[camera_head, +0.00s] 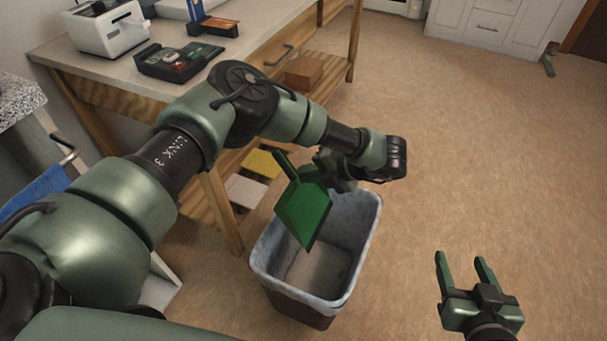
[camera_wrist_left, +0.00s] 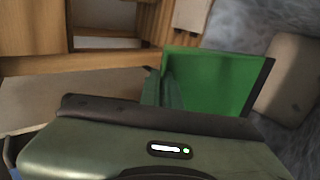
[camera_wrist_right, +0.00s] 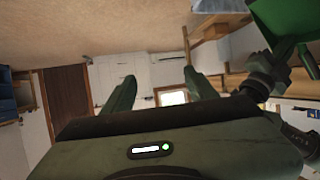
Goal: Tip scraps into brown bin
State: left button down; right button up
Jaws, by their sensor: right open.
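A green dustpan (camera_head: 304,212) hangs tilted over the brown bin (camera_head: 300,306), its pan sloping down into the opening. The bin has a pale grey liner (camera_head: 362,225); its visible floor looks empty. My left gripper (camera_head: 325,170) is at the dustpan's handle side and appears shut on it, the grip partly hidden. The left wrist view shows the pan (camera_wrist_left: 215,80) close up, with no scraps visible on it. My right gripper (camera_head: 464,268) is open and empty, right of the bin; the dustpan also shows in the right wrist view (camera_wrist_right: 285,20).
A wooden workbench (camera_head: 225,75) stands behind and left of the bin, holding a white toaster-like appliance (camera_head: 106,25) and a black device (camera_head: 180,60). Its lower shelf holds a yellow item (camera_head: 261,163). The floor right of the bin is clear.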

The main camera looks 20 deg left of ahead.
dwell(0.3)
